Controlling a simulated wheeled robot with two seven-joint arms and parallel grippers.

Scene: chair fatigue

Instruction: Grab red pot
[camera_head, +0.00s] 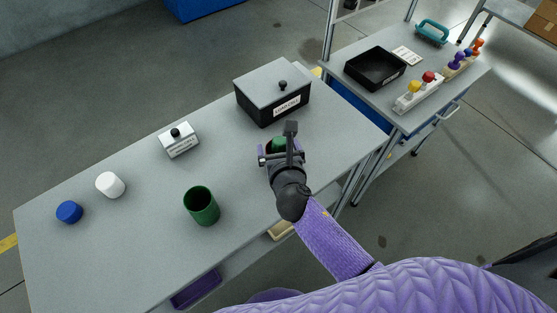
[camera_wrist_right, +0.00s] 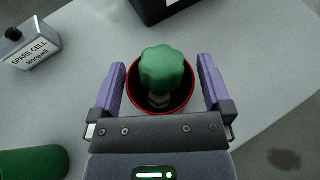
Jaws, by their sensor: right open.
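The red pot (camera_wrist_right: 135,92) shows in the right wrist view as a round red rim with a dark inside. A green lobed plant-like top (camera_wrist_right: 165,72) stands in it. My right gripper (camera_wrist_right: 163,75) is open, with one purple finger on each side of the pot. I cannot tell whether the fingers touch it. In the head view my right gripper (camera_head: 283,148) is over the right part of the table, with the green top (camera_head: 279,143) between its fingers. The gripper hides the red pot there. My left gripper is not in view.
A black lidded box (camera_head: 272,105) stands just behind. A white spare-cell box (camera_head: 180,145), a green cup (camera_head: 201,206), a white cylinder (camera_head: 110,185) and a blue one (camera_head: 69,212) stand to the left. A second table (camera_head: 440,72) holds a black tray (camera_head: 375,68).

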